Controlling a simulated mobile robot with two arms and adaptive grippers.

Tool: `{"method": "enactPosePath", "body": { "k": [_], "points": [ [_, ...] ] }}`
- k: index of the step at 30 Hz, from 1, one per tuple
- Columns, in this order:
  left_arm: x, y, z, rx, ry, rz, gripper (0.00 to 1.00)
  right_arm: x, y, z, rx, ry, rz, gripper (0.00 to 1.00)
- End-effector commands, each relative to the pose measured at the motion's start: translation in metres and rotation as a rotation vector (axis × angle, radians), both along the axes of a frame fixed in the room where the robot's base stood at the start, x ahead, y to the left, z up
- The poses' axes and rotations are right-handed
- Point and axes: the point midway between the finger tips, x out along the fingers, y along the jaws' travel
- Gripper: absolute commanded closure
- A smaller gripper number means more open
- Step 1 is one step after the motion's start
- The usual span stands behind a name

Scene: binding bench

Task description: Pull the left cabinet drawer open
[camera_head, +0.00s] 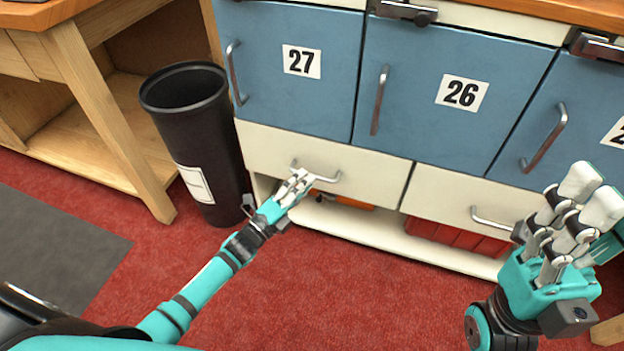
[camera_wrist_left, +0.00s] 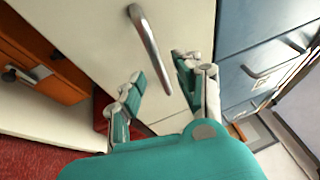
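The left cabinet drawer (camera_head: 375,168) has a cream front under blue door 27 and looks shut, about flush with the cabinet. Its metal bar handle (camera_head: 325,178) is partly covered by my left gripper (camera_head: 296,184), which is at the handle's left part in the head view. In the left wrist view my left gripper (camera_wrist_left: 160,88) is open, with its fingers apart. The handle (camera_wrist_left: 147,42) runs towards the gap between the fingers there; I cannot tell whether they touch it. My right gripper (camera_head: 588,200) is open and empty in front of the right drawer (camera_head: 445,202).
A black bin (camera_head: 205,130) stands on the red carpet (camera_head: 330,285) just left of the cabinet. Blue doors 27 (camera_head: 290,90) and 26 (camera_head: 450,110) are shut above. A white bottom shelf (camera_head: 370,230) lies below the drawers, holding red and orange things. The carpet in front is clear.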

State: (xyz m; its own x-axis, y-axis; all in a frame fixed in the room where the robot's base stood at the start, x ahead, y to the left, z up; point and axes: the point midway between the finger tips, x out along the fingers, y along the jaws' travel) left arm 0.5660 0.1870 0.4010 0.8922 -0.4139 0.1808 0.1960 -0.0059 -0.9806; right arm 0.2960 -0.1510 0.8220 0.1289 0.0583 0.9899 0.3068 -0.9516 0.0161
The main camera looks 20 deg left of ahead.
Motion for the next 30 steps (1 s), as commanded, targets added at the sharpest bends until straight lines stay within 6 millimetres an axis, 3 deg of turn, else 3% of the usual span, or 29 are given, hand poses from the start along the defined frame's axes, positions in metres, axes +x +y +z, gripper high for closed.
{"method": "enactPosePath", "body": {
  "k": [6,17,26,30],
  "points": [
    [0.025,-0.011,0.003,-0.002,0.001,0.001,0.66,0.002,0.001,0.002,-0.002,-0.027,-0.001,0.60],
    [0.030,-0.014,0.006,-0.002,0.002,0.001,0.66,0.002,0.001,0.005,-0.003,-0.031,-0.002,0.60],
    [0.030,-0.014,0.006,-0.001,0.001,0.001,1.00,0.002,0.001,0.004,-0.003,-0.031,-0.002,0.60],
    [0.030,-0.014,0.005,0.000,0.002,0.001,1.00,0.002,0.001,0.004,-0.003,-0.031,-0.001,0.60]
  ]
}}
